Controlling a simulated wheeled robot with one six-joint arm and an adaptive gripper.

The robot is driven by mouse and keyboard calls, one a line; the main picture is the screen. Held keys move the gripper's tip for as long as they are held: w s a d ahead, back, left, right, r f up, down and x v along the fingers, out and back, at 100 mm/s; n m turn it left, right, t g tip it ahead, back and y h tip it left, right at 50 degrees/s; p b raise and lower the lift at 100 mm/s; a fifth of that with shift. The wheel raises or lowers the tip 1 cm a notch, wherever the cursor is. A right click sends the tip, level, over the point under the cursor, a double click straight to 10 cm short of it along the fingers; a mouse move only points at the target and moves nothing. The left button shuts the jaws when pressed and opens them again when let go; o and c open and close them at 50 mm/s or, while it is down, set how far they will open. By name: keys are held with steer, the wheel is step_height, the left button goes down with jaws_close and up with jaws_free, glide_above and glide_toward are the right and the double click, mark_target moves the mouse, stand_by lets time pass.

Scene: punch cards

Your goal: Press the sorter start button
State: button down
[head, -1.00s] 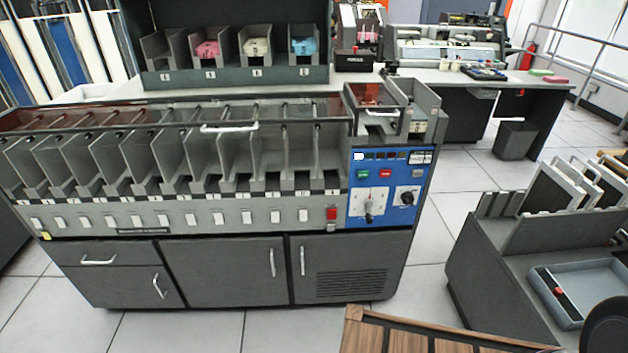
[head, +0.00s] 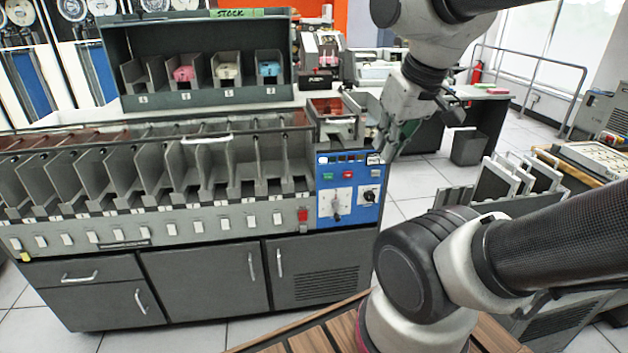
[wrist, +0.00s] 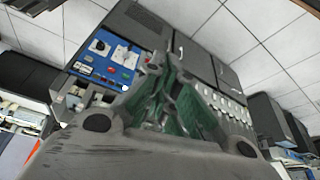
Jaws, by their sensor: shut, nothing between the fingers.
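The sorter (head: 200,255) is a long grey machine with a blue control panel (head: 326,205) at its right end. A green button (head: 327,175) and a red button (head: 347,174) sit on the panel's upper part, above a white dial plate and a black knob. The blue panel also shows in the wrist view, tilted (wrist: 84,69). My gripper (head: 388,152) is just right of the panel in the head view, pointing down. In the wrist view its green-padded fingers (wrist: 156,62) are shut and empty. Whether it touches the sorter cannot be told.
A red switch (head: 303,215) sits left of the panel. Metal-walled card pockets (head: 140,172) line the sorter's top. A stock rack (head: 200,50) stands behind. A slatted wooden surface (head: 310,340) is in front, and a grey rack with panels (head: 500,185) stands right.

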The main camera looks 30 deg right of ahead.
steer(key=w+a+f+m+t, duration=0.1)
steer(key=w+a+f+m, duration=0.15)
steer(key=w, duration=0.65)
steer(key=w+a+f+m+t+y, duration=0.1)
steer(key=w+a+f+m+t, duration=0.2)
steer(key=w, duration=0.5)
steer(key=w+a+f+m, duration=0.1)
steer(key=w+f+m, duration=0.25)
steer(key=w, duration=0.55)
steer(key=w+d+f+m+t+h, duration=0.1)
steer(key=w+d+f+m+h, duration=0.2)
steer(key=f+m, duration=0.3)
steer(key=w+d+f+m+h, duration=0.3)
steer(key=d+f+m+h, duration=0.1)
steer(key=f, duration=0.4)
steer(key=s+d+f+m+g+h, duration=0.1)
steer(key=s+d+f+m+h, duration=0.3)
steer(key=s+d+f+h, duration=0.1)
steer(key=shift+s+d+f+m+g+h, duration=0.25)
steer(key=shift+s+f+m+g+h, duration=0.15)
steer(key=shift+s+f+h, duration=0.55)
steer(key=shift+r+h, duration=0.2)
steer(key=shift+h, duration=0.05)
